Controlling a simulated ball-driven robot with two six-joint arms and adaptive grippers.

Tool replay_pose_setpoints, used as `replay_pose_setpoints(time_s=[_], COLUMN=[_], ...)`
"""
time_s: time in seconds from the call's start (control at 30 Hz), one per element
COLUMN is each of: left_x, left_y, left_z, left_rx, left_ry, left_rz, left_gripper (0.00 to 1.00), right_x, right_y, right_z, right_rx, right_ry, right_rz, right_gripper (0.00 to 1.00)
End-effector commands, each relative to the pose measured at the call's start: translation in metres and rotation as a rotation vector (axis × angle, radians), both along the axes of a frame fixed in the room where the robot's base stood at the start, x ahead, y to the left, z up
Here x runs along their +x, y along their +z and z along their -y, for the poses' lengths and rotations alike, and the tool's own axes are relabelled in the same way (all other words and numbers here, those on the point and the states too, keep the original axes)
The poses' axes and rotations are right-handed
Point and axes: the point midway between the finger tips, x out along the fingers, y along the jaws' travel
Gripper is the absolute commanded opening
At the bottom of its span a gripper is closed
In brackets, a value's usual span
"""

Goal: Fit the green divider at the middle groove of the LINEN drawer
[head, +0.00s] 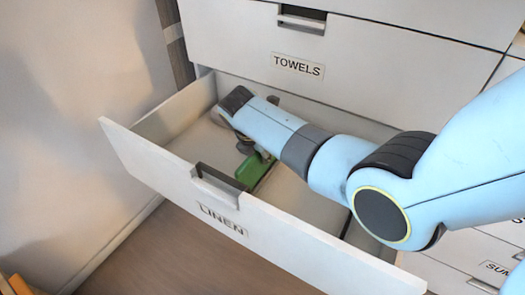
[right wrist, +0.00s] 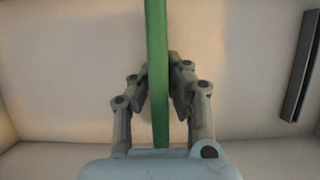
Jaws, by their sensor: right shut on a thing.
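The LINEN drawer (head: 260,232) is pulled open below the TOWELS drawer. The green divider (head: 253,171) is inside it, near the middle, behind the front handle. In the right wrist view the divider (right wrist: 157,60) runs as a straight green strip between the fingers. My right gripper (right wrist: 160,88) is shut on the divider, one finger on each side. In the head view my right arm reaches over the drawer from the right, and the gripper (head: 256,152) is partly hidden by it. Whether the divider sits in a groove cannot be told. My left gripper is not in view.
The shut TOWELS drawer (head: 380,62) is above and behind. A dark strip (right wrist: 301,66) shows at the right of the right wrist view. A pale wall (head: 60,110) stands close on the left. Wooden floor (head: 165,255) shows below the drawer.

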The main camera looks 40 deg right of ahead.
Motion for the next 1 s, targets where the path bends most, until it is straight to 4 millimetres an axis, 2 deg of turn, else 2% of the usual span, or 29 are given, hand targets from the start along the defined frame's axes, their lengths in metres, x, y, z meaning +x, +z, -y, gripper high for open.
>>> replay_pose_setpoints(time_s=[1.0], left_x=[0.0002], left_y=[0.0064], left_z=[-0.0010], left_rx=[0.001], left_ry=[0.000], left_rz=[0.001], left_gripper=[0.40], right_x=[0.0002], right_y=[-0.0004], right_z=[-0.0001], right_rx=[0.000], right_ry=[0.000], right_rz=[0.000], right_gripper=[0.00])
